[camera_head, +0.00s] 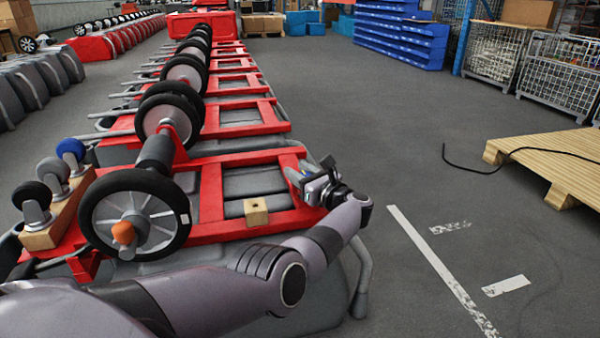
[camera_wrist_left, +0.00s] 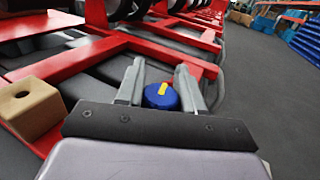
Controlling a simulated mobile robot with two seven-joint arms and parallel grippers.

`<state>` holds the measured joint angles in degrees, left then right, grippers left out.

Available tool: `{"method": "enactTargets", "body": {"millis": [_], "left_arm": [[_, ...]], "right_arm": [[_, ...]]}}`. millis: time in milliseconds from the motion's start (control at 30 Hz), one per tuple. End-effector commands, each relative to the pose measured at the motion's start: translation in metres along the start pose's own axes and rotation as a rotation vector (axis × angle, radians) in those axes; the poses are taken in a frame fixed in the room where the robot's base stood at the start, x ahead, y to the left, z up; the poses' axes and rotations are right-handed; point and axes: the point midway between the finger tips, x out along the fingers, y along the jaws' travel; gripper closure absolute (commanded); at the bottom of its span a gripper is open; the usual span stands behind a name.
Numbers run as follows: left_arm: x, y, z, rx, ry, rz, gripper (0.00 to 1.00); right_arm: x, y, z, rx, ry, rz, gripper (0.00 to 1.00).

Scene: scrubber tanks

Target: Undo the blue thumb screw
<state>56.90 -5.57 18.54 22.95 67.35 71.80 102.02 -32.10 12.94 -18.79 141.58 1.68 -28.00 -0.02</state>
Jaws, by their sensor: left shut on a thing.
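The blue thumb screw (camera_wrist_left: 160,98) shows in the left wrist view as a round blue cap with a yellow mark on top. It sits between the two grey fingers of my left gripper (camera_wrist_left: 160,75), which is shut on it. In the head view my left gripper (camera_head: 310,180) is at the right edge of the nearest red frame (camera_head: 212,195), and I cannot clearly make out the screw there. My right gripper is not in view.
A wooden block with a hole (camera_head: 256,212) lies on the frame, left of the gripper. A black-tyred wheel (camera_head: 135,213) and a wooden caster holder (camera_head: 58,212) stand further left. Similar tanks run in a row behind. The floor to the right is open up to a pallet (camera_head: 550,160).

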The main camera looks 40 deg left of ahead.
Motion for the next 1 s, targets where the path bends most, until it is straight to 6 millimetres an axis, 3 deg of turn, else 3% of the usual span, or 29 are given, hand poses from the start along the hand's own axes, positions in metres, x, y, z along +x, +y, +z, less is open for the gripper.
{"method": "enactTargets", "body": {"millis": [567,600,667,1000], "left_arm": [[0.0001,0.0008,-0.0018,0.002,0.003,0.011,0.94],[0.0002,0.0008,-0.0018,0.002,0.003,0.011,0.60],[0.0002,0.0008,-0.0017,0.002,0.003,0.011,0.42],[-0.0030,0.0001,-0.0001,0.001,0.001,0.009,0.42]], "right_arm": [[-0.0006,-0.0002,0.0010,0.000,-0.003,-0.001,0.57],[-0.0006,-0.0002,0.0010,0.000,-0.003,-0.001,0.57],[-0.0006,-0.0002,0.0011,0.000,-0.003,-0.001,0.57],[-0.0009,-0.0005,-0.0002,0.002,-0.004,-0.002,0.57]]}}
